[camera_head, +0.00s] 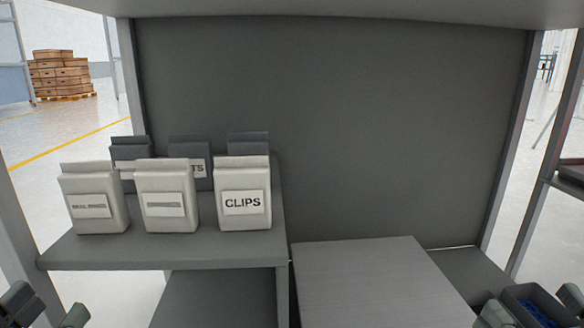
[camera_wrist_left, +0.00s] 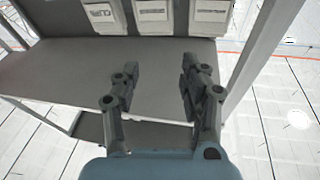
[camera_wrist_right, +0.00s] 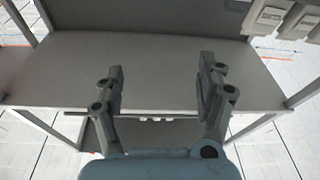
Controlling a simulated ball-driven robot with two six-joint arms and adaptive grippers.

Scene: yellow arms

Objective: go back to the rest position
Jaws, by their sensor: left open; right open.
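My left gripper (camera_head: 48,310) shows at the bottom left corner of the head view. In the left wrist view its fingers (camera_wrist_left: 155,90) are apart with nothing between them, in front of a grey shelf. My right gripper (camera_head: 530,308) shows at the bottom right corner of the head view, beside a dark bin. In the right wrist view its fingers (camera_wrist_right: 160,90) are apart and empty over a grey shelf surface. Most of both arms is out of the head view.
White labelled packs, one reading CLIPS (camera_head: 243,200), stand on a raised grey shelf (camera_head: 160,252) with dark packs (camera_head: 190,150) behind. A grey flat-topped block (camera_head: 375,280) stands right of them. A dark bin (camera_head: 525,295) with blue contents is at the right. Shelf posts (camera_head: 508,140) flank the back panel.

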